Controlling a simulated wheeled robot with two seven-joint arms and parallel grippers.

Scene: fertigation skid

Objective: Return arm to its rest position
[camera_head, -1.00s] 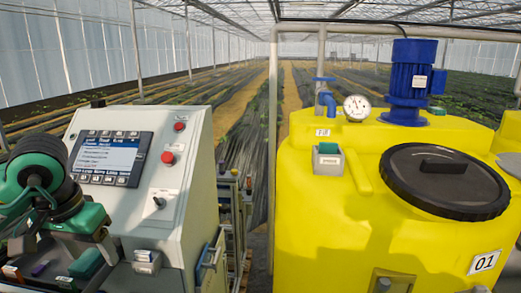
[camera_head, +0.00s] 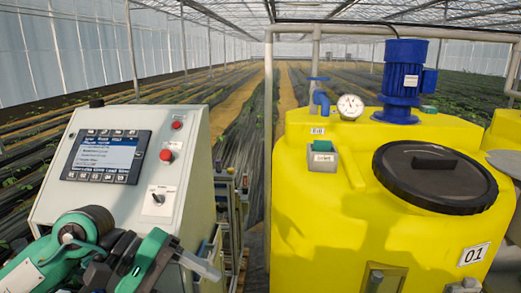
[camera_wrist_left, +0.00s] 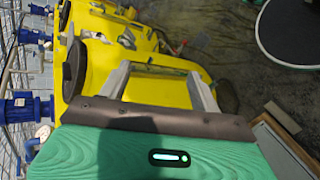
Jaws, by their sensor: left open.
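My left arm comes in at the lower left of the head view, in front of the control cabinet. My left gripper (camera_head: 203,266) points right, low beside the cabinet's lower right side. In the left wrist view its two grey fingers (camera_wrist_left: 160,85) stand apart with nothing held between them. Beyond them in that view is the yellow tank (camera_wrist_left: 150,58). My right arm and gripper are in neither view.
The grey control cabinet (camera_head: 185,140) with a screen (camera_head: 106,155) and red button (camera_head: 166,155) stands at left. The yellow tank (camera_head: 320,225) with a black lid (camera_head: 435,178), blue motor (camera_head: 403,80) and gauge (camera_head: 350,107) fills the right. A narrow gap lies between them.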

